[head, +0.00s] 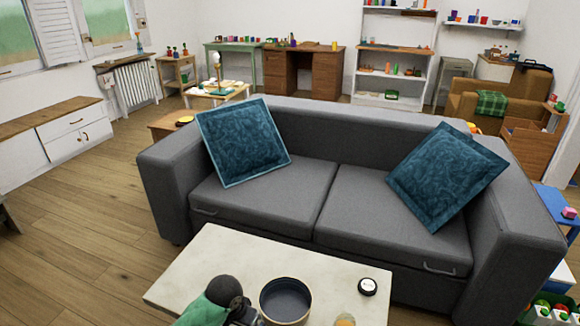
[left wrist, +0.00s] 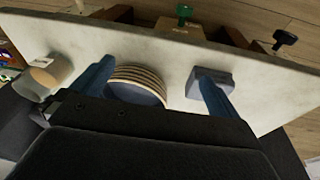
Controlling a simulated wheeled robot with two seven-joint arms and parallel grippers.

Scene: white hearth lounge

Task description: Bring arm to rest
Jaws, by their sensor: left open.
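My left gripper (head: 243,314) shows only in part at the bottom edge of the head view, low by the pale table (head: 215,260), just left of a round dark bowl (head: 286,300) with a tan rim. In the left wrist view its two blue fingers (left wrist: 152,80) are spread wide apart. A round, tan-striped thing, likely the bowl (left wrist: 138,82), shows between them, partly hidden by my gripper's body. I see nothing held. A grey block (left wrist: 212,76) appears at the right finger; I cannot tell whether they touch. My right gripper is in neither view.
A translucent cup (left wrist: 48,74) shows in the left wrist view. A grey sofa (head: 330,195) with blue cushions stands behind the table.

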